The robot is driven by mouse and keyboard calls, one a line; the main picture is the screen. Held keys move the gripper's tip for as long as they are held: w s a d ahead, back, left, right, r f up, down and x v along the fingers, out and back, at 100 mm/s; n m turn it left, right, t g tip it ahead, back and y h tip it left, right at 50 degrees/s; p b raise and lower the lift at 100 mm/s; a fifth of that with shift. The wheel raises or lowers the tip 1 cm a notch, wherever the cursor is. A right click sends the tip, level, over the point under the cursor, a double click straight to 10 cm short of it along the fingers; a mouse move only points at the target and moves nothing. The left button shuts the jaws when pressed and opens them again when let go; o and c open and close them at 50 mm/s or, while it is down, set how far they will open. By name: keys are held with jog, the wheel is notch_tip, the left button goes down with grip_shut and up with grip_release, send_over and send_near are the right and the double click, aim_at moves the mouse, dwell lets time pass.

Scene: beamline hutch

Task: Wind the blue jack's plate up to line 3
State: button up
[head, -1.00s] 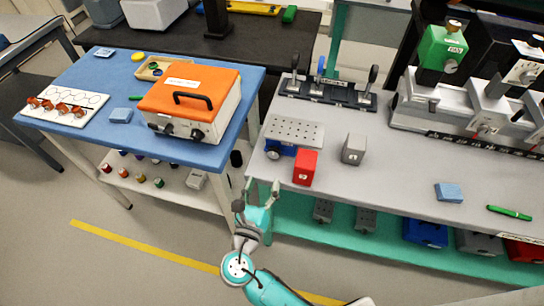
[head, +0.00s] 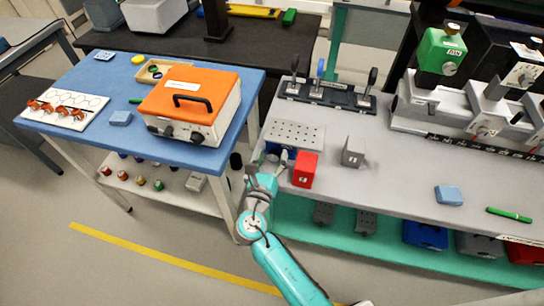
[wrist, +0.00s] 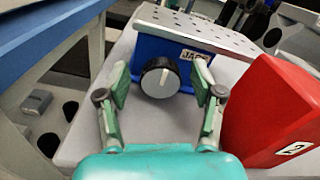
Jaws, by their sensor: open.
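The blue jack (wrist: 182,53) stands on the grey bench near its left end, under a grey perforated plate (head: 296,134). In the wrist view a round black-and-silver knob (wrist: 160,77) is on its front face, beside a white label. My gripper (wrist: 160,88) is open and faces the knob, with one finger to each side of it. I cannot tell how far the fingertips are from the knob. In the head view my gripper (head: 268,164) is at the bench's front edge and hides part of the jack. No numbered height lines are readable.
A red block (head: 305,170) stands close to the right of my gripper and also shows in the wrist view (wrist: 275,112). A grey block (head: 353,151) is farther right. The blue table (head: 85,85) with an orange-topped case (head: 192,100) is to the left, across a narrow gap.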

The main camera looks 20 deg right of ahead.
jog(key=c, duration=1.1)
jog(key=shift+c, duration=0.3)
jog(key=shift+m, duration=0.3)
jog(key=shift+d+m, duration=0.1)
jog(key=shift+m, duration=2.6)
jog(key=o, duration=1.2)
jog(key=shift+c, duration=0.2)
jog(key=shift+s, duration=0.1)
